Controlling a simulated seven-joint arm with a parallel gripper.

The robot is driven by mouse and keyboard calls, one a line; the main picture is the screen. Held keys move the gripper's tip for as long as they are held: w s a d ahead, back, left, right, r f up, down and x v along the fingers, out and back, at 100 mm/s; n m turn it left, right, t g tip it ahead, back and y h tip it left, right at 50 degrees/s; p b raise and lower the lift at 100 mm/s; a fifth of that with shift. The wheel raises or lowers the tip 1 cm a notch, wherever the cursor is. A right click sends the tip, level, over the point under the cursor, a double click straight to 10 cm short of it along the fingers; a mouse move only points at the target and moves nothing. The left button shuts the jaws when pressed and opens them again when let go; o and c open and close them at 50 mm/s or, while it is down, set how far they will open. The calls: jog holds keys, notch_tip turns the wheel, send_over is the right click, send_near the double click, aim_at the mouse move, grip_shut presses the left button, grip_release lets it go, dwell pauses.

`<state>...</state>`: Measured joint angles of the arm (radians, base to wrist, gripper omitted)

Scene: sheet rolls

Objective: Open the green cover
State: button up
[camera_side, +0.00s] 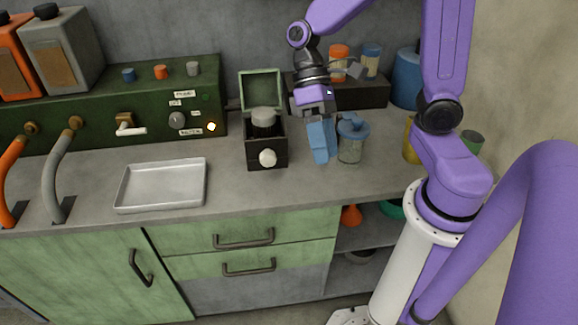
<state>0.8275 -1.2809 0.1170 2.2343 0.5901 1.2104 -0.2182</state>
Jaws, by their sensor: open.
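A green cover (261,90) stands upright at the back of a small dark box (251,152) on the counter. With the cover raised, a grey round cap (263,116) shows at the top of the box. A pale round knob (268,157) is on the box's front. My gripper (319,158) points down to the right of the box, clear of the cover, with its blue fingers open. From this side the gap between the fingers is hard to see. I see nothing held in it.
A glass jar with a blue lid (351,138) stands just right of my fingers. A dark shelf block (366,93) with small jars is behind. A green control panel (100,108) is at the left. A metal tray (161,187) lies on the counter. The counter in front of the box is clear.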

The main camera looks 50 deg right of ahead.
jog(key=s+d+n+t+h, duration=0.35)
jog(key=s+n+t, duration=0.3)
jog(key=n, duration=0.25)
notch_tip(320, 180, up, 5)
jog(key=w+a+m+g+y, duration=0.3)
jog(key=w+m+g+y, duration=0.2)
jog(key=w+m, duration=0.8)
jog(key=w+d+r+m+t+y, duration=0.1)
jog(key=w+d+m+t+y, duration=0.15)
jog(key=w+d, duration=0.4)
jog(key=w+d+m+t+y, duration=0.1)
jog(key=w+d+m+y, duration=0.2)
jog(key=w, duration=0.7)
jog(key=w+d+f+m+t+y, duration=0.1)
jog(key=w+d+m+t, duration=0.3)
jog(key=d, duration=0.6)
jog(key=d+m+t, duration=0.1)
jog(key=d+t, duration=0.4)
jog(key=d, duration=0.6)
jog(key=w+d+f+m+t+y, duration=0.1)
jog(key=w+d+m+t, duration=0.3)
jog(key=d, duration=0.6)
jog(key=n+t, duration=0.1)
send_near(258, 76)
jog(key=s+d+f, duration=0.2)
jog(key=d, duration=0.5)
jog(key=x, duration=1.6)
jog(key=shift+w+f, duration=0.15)
jog(key=shift+w, duration=0.05)
